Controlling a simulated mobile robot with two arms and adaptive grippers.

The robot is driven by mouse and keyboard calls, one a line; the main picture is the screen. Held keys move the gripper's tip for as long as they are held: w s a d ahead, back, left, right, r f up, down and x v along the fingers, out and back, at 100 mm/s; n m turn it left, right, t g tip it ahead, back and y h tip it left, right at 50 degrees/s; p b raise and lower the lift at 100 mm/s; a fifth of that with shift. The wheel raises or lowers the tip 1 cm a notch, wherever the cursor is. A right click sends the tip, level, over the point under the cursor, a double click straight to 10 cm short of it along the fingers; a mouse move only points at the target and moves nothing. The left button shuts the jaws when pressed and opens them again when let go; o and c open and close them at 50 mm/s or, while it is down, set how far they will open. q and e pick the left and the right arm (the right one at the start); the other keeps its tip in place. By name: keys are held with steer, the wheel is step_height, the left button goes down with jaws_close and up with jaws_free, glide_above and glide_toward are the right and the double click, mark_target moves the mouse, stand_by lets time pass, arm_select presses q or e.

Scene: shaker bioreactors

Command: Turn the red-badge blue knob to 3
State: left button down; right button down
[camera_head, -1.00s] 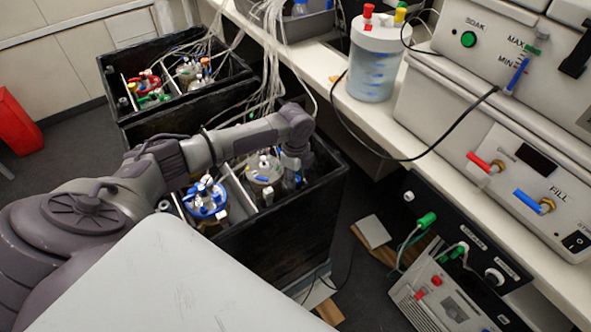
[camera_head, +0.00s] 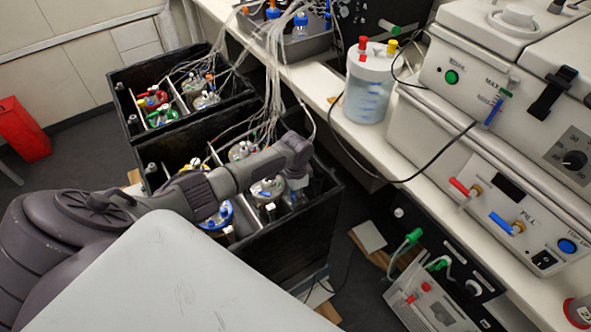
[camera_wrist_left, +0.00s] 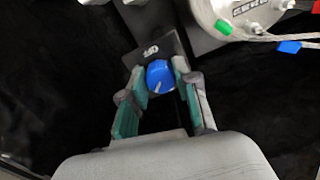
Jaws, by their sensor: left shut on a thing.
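A blue knob (camera_wrist_left: 160,75) with a pale pointer line shows in the left wrist view, on a dark plate (camera_wrist_left: 150,50) with small white lettering. My left gripper (camera_wrist_left: 158,82) has its teal-padded fingers on either side of the knob and is shut on it. No red badge can be made out beside the knob. In the head view my left gripper (camera_head: 297,186) reaches down inside the right part of the near black box (camera_head: 285,235); the knob is hidden there. My right gripper is not in view.
Glass vessels with coloured caps and tubing stand in the near box and in a far black box (camera_head: 125,98). A metal-lidded vessel (camera_wrist_left: 237,14) with green and red tags is close to the knob. A bench with instruments (camera_head: 490,160) and a white jar (camera_head: 368,95) runs along the right.

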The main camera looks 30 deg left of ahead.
arm_select(q)
steer(key=n+p, duration=0.2)
steer(key=n, duration=0.2)
steer(key=shift+d+r+n, duration=0.1)
steer(key=shift+r+n, duration=0.05)
steer(key=shift+n, duration=0.15)
steer(key=shift+n+p, duration=1.25)
steer(key=shift+n, duration=1.25)
steer(key=c, duration=0.9)
jaws_free()
steer(key=shift+o, duration=0.2)
step_height(320, 180, up, 12)
steer(key=shift+s+f, duration=0.1)
steer(key=shift+f, duration=0.15)
